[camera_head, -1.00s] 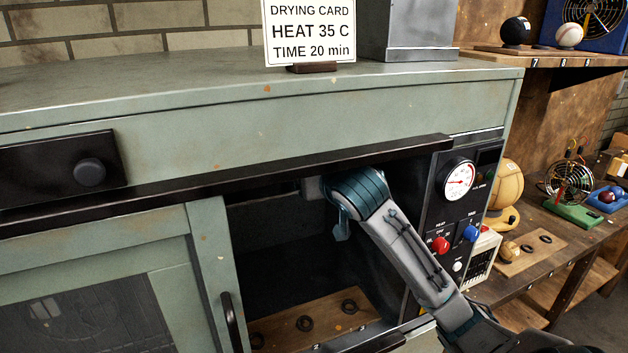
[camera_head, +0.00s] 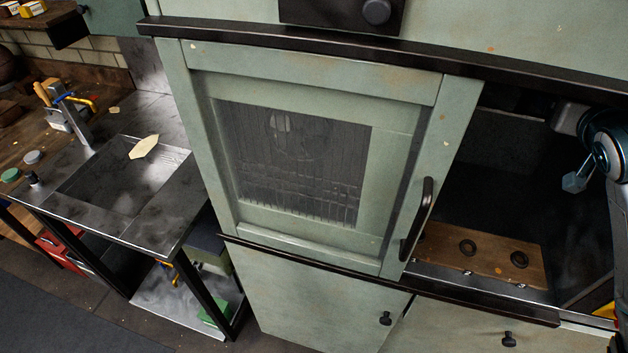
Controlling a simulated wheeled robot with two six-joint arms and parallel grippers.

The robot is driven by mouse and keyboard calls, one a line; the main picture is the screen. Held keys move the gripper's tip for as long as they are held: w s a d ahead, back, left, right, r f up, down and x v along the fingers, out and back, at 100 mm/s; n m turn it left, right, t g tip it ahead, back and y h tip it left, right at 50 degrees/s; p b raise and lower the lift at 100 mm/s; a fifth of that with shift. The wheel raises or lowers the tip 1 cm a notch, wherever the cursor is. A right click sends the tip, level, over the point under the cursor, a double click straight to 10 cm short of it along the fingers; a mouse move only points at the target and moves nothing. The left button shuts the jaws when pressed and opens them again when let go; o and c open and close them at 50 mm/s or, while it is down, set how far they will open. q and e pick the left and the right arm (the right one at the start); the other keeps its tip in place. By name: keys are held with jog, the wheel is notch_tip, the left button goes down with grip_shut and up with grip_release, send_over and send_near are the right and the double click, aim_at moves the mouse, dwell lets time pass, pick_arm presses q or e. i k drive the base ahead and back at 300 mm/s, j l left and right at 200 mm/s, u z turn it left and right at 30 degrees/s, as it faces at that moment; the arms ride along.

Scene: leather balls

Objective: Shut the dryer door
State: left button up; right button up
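The dryer door (camera_head: 305,150) is a pale green framed panel with a dark mesh window. It covers the left part of the dryer front. Its black upright handle (camera_head: 417,220) is on its right side. To the right of the door the dryer chamber stands open. My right arm reaches into this opening from the right edge. My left gripper is not in view.
A wooden board (camera_head: 500,264) with black rings lies on the chamber floor. Black rails run above and below the door. A metal sink bench (camera_head: 60,213) stands to the left. Lower cupboards with black knobs (camera_head: 385,318) sit below. Dark floor is clear at lower left.

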aim_at(453, 99)
jog(key=k+j+u, duration=0.15)
jog(key=k+j, duration=0.7)
jog(key=k, duration=0.1)
